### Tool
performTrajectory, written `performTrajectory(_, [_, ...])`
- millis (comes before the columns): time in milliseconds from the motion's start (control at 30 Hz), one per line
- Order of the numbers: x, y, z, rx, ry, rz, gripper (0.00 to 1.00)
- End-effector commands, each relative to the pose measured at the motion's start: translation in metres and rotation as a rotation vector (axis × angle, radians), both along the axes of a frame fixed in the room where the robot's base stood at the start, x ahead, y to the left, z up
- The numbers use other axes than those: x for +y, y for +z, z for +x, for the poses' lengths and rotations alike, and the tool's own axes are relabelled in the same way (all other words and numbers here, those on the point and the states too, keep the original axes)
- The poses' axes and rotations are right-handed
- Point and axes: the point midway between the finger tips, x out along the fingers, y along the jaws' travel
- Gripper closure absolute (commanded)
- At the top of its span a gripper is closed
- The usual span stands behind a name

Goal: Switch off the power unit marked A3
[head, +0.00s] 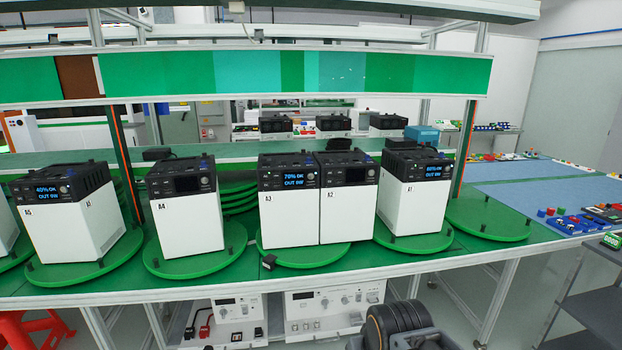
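The power unit marked A3 (288,218) is a white box with a black top and front panel, on a green turntable disc (325,254) in the middle of the bench in the head view. Its small screen (300,180) is lit blue and seems to read "70% OK, OUT 0W". The unit marked A2 (347,215) stands right against its right side on the same disc, with a dark screen. The switch on A3 is too small to make out.
Units A4 (187,222), with a dark screen, A5 (70,228) and A1 (412,205), both lit, stand on neighbouring discs. A small black block (269,261) lies at A3's disc edge. The far right disc (488,219) is empty. A green-striped beam (350,75) crosses above.

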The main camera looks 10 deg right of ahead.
Motion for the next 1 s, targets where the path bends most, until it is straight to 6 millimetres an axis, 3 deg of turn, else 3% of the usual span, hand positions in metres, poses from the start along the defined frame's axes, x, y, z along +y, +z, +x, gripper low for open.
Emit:
performTrajectory(100, [0.0000, 0.0000, 0.0000, 0.000, 0.000, 0.000, 0.58])
performTrajectory(533, [0.0000, 0.0000, 0.0000, 0.000, 0.000, 0.000, 1.00])
performTrajectory(1000, [0.0000, 0.0000, 0.0000, 0.000, 0.000, 0.000, 1.00])
